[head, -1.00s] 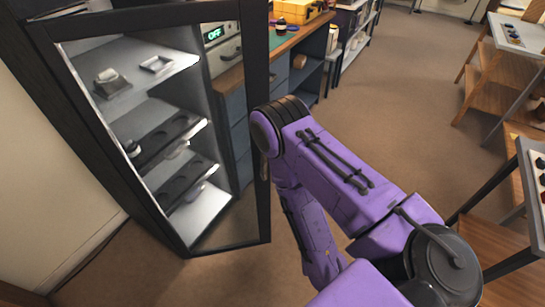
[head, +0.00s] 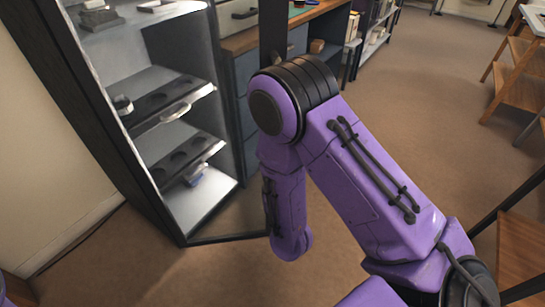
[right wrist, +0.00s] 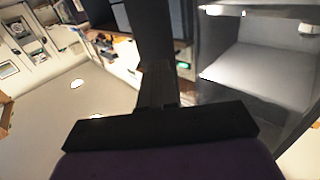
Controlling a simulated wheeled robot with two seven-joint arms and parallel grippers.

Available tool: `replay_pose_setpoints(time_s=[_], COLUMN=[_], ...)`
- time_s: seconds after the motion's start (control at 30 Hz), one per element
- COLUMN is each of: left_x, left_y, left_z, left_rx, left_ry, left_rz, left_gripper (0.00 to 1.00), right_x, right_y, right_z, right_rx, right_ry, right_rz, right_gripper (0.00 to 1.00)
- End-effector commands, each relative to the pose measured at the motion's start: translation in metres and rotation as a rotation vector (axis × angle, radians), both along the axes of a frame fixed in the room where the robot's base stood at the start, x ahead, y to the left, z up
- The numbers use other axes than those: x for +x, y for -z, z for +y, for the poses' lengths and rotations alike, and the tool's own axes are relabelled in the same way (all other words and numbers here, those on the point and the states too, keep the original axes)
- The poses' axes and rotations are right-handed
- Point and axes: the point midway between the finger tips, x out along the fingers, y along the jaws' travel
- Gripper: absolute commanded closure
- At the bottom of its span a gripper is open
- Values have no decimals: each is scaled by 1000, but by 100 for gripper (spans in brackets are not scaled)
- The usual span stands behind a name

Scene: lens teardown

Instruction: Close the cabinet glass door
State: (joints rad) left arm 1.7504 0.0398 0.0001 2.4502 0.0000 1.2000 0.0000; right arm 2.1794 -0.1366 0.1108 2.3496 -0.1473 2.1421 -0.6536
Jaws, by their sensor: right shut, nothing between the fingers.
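The cabinet (head: 100,125) stands at left in the head view, with a dark frame and lit shelves inside. Its dark-framed glass door stands ajar; the door's upright edge (head: 272,32) is at the right and its bottom rail (head: 228,238) runs out over the floor. Drawers show through the glass. My right arm crosses in front of the door's edge and hides part of it; its gripper is hidden there. In the right wrist view, my right gripper (right wrist: 157,90) is shut and empty, close in front of the dark door post (right wrist: 155,35). I cannot tell whether they touch.
A workbench with drawers (head: 240,85) stands behind the door. Shelves (head: 375,30) stand farther back. A wooden stand (head: 515,75) is at right. The brown floor (head: 420,95) between is clear. Inside, the cabinet shelf (head: 160,105) holds small parts.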

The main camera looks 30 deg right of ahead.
Motion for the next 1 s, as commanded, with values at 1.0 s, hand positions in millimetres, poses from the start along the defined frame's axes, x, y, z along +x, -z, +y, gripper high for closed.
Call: replay_pose_setpoints(time_s=[1.0], left_x=[0], left_y=[1], left_z=[0], left_rx=[0], left_ry=[0], left_rz=[0], left_gripper=[100], right_x=[75], right_y=[1], right_z=[-35], right_rx=[-2], right_ry=[-38], right_rz=[1], right_gripper=[100])
